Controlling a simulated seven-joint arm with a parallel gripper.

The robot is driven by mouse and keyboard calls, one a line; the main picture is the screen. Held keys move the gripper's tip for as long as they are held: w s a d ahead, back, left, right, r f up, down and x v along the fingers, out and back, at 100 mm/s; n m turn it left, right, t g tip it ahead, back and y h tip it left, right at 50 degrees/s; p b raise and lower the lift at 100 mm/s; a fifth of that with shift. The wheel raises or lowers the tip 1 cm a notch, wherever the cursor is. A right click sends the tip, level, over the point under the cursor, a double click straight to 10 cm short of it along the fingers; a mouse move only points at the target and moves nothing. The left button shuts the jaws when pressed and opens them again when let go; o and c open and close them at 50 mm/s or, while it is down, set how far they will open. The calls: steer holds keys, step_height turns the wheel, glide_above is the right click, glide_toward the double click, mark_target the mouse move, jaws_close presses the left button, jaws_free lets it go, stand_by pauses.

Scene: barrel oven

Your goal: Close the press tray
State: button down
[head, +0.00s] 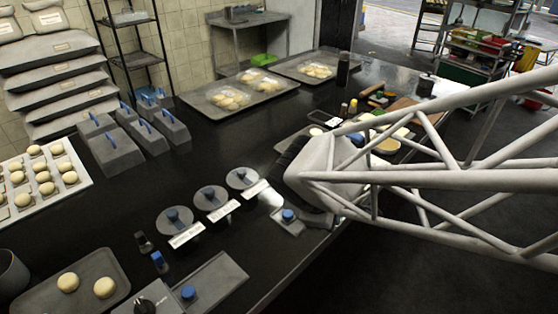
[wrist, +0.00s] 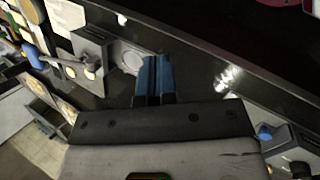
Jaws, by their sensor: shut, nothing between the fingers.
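In the wrist view my gripper (wrist: 155,78) points over the dark worktop with its blue fingers together and nothing between them. Just beyond and left of the fingertips is a grey box-shaped unit (wrist: 92,48). A flat light plate with a round disc (wrist: 130,60) shows beside it, seemingly the press and its tray, partly drawn out. The fingers appear close to the plate; I cannot tell whether they touch it. In the head view my white arm hides the fingers and most of that area. I cannot pick out the press tray there with certainty.
A flat grey plate (head: 215,280) lies at the front.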

mark_target(285, 219)
steer(key=w+a+f+n+t, duration=0.1)
steer(key=a+f+n+t, duration=0.1)
steer(key=a+f+n, duration=0.3)
steer(key=w+a+f+n+t, duration=0.2)
steer(key=a+f+n, duration=0.3)
steer(key=a+n, duration=0.5)
steer(key=shift+w+a+f+n+t+h, duration=0.15)
steer(key=shift+w+a+n+t+h, duration=0.25)
steer(key=shift+a, duration=0.5)
steer(key=x, duration=1)
steer(key=shift+w+d, duration=0.55)
steer(key=shift+w, duration=0.25)
steer(key=shift+w+d, duration=0.55)
steer(key=shift+w, duration=0.3)
steer(key=shift+w, duration=0.1)
steer(key=shift+w+d, duration=4.35)
steer(key=shift+d, duration=0.1)
